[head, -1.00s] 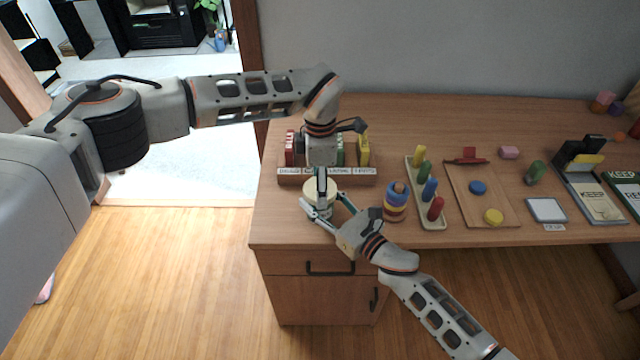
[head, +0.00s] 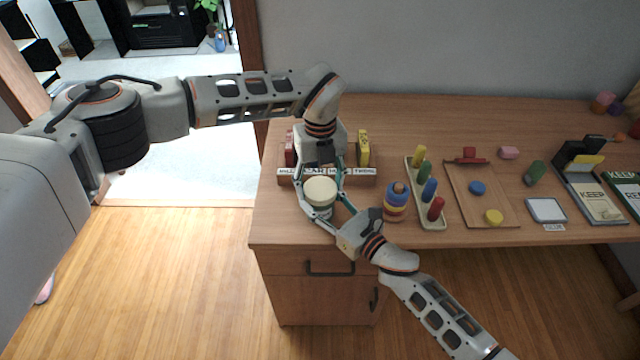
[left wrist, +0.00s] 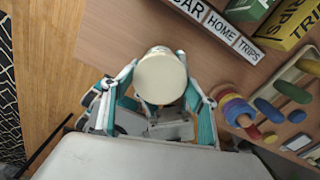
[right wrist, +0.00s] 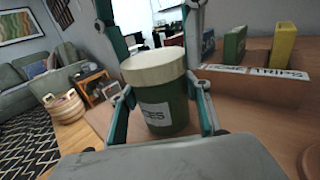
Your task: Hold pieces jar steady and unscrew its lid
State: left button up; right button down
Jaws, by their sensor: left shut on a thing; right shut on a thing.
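The pieces jar (right wrist: 165,112) stands upright on the desk near its front left edge. It is dark green with a white label, partly readable. Its cream lid (head: 320,189) sits on top and also shows from above in the left wrist view (left wrist: 161,77). My left gripper (head: 321,186) comes down from above, shut on the lid with a finger on each side. My right gripper (head: 323,210) reaches in from the front right and is shut around the jar's body below the lid. The jar's far side is hidden.
A wooden rack (head: 362,180) with labelled slots and coloured boxes stands close behind the jar. A ring stacker (head: 395,207) and a peg tray (head: 430,216) stand to the right. The desk's front edge (head: 300,247) is close.

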aim_at(320, 188)
pick_arm(q)
jog(key=n, duration=1)
jog(key=shift+n, duration=0.4)
jog(key=n, duration=0.3)
jog(key=shift+n, duration=0.3)
jog(key=shift+r, duration=0.2)
jog(key=shift+r, duration=0.85)
jog(key=shift+r, duration=0.1)
jog(key=shift+r, duration=2)
pick_arm(e)
jog(key=c, duration=1)
grip_release()
